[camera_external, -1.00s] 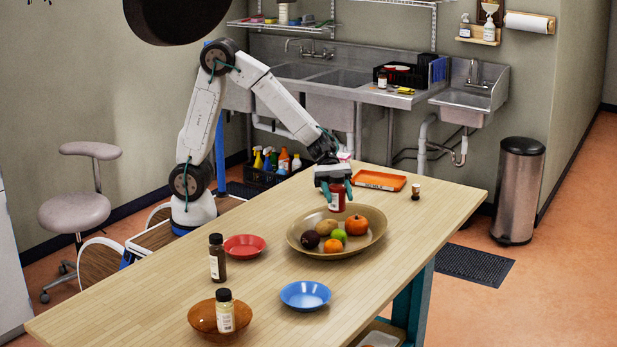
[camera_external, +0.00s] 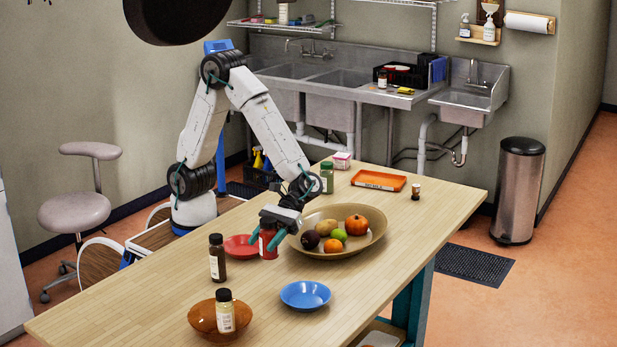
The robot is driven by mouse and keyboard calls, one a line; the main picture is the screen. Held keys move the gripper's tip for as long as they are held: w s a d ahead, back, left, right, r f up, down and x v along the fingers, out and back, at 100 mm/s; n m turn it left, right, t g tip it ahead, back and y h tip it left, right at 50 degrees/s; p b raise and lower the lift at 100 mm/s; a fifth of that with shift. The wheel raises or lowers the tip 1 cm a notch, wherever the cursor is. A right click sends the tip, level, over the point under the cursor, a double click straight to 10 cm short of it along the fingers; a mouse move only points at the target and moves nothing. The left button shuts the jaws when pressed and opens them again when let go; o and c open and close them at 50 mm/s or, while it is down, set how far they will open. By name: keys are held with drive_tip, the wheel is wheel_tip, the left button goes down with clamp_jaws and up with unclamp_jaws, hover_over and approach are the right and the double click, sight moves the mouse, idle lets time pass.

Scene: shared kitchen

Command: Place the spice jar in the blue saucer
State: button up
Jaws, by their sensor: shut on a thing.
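My gripper (camera_external: 264,236) is shut on a red jar (camera_external: 268,246), which I take to be the spice jar, and holds it upright. The jar is at the right edge of the red saucer, between it and the large fruit bowl; its top is hidden by the gripper. I cannot tell how far it is above the table. The blue saucer (camera_external: 305,295) lies empty, nearer the camera and to the right of the gripper.
The red saucer (camera_external: 236,248) and a dark bottle (camera_external: 217,262) are left of the gripper. The fruit bowl (camera_external: 366,244) is on the right. A green jar (camera_external: 327,180) and orange tray (camera_external: 378,181) are farther back.

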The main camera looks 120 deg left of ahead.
drive_tip(key=shift+w+f, duration=0.15)
drive_tip(key=shift+f, duration=0.3)
drive_tip(key=w+d, duration=0.1)
drive_tip(key=w, duration=0.4)
drive_tip(key=w+d+f, duration=0.1)
drive_tip(key=w+d, duration=0.1)
drive_tip(key=w, duration=0.2)
drive_tip(key=w+d, duration=0.2)
drive_tip(key=w, duration=0.3)
drive_tip(key=shift+w+d+f, duration=0.1)
drive_tip(key=shift+w+f, duration=0.2)
drive_tip(key=shift+w, duration=0.05)
drive_tip(key=shift+w+f, duration=0.1)
drive_tip(key=shift+f, duration=1.65)
drive_tip(key=shift+f, duration=0.2)
drive_tip(key=o, duration=1.1)
